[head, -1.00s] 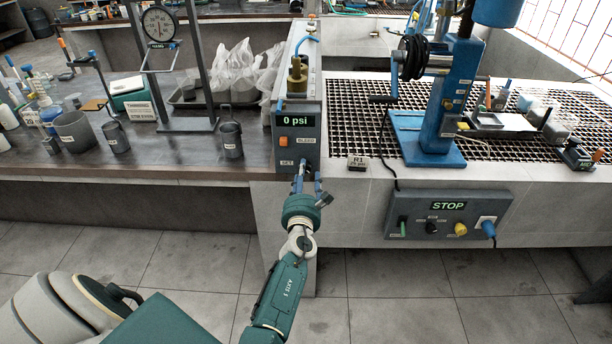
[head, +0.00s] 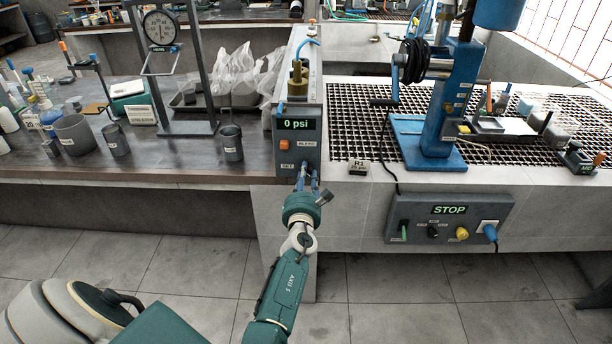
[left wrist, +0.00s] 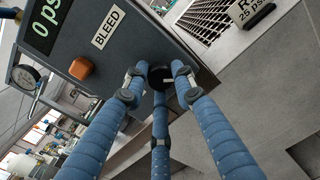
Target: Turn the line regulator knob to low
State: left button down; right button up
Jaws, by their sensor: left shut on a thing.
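The line regulator is a grey box (head: 310,152) on the front end of the pale bench ledge, with a display (head: 295,124) reading 0 psi. It has an orange button (head: 284,145), a BLEED label and a SET label (head: 286,166). My left gripper (head: 307,178) is at the lower front of the box. In the left wrist view its blue fingers (left wrist: 158,80) are closed around a small black knob (left wrist: 160,76) low on the panel. The fingers hide much of the knob, and I cannot read its setting. My right gripper is not in view.
A card reading 25 psi (head: 358,166) lies right of the box. A STOP panel (head: 448,217) hangs on the bench front at right. A dark cup (head: 230,143) stands left of the box. The floor in front is clear.

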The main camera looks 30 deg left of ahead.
pick_arm(q)
jog(key=shift+r, duration=0.1)
dwell(0.3)
jog(key=shift+n, duration=0.4)
jog(key=shift+n+y+b, duration=0.5)
jog(key=shift+n+b, duration=6.95)
jog(key=shift+n, duration=5.95)
jog(key=c, duration=1.4)
grip_release()
jog(key=shift+a, duration=0.1)
